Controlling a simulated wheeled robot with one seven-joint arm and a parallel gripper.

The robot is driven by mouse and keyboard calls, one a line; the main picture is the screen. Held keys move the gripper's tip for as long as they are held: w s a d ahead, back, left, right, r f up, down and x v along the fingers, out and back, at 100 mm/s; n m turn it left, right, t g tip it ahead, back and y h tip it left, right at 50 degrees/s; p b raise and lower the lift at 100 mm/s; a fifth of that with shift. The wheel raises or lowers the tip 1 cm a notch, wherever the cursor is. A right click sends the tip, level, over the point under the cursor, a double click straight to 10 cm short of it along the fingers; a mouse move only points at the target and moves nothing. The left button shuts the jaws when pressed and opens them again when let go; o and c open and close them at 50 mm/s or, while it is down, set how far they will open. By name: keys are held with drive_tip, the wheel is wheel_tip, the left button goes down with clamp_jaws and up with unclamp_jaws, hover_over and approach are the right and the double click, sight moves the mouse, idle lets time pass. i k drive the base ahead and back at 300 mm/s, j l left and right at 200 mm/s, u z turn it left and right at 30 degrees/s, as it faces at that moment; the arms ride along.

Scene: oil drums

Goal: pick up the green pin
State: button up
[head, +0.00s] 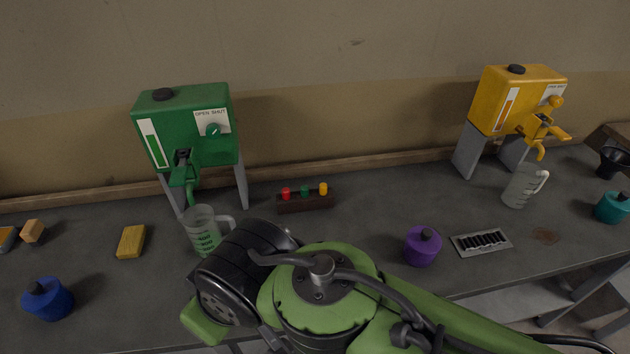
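A small green pin (305,191) stands upright in a dark wooden block (306,203) near the back of the bench. It is between a red pin (286,193) at its left and a yellow pin (323,189) at its right. My green and black arm crosses the lower middle of the head view, in front of the block. The tips of my gripper do not show, so I cannot see whether it holds anything.
A green drum (190,128) and a yellow drum (512,100) stand on legs at the back. A measuring jug (203,232) sits left of the block, another jug (522,187) at right. A purple canister (422,247) and a metal grate (481,243) lie right of my arm.

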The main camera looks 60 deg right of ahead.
sight(304, 189)
drive_tip(key=z, duration=1.8)
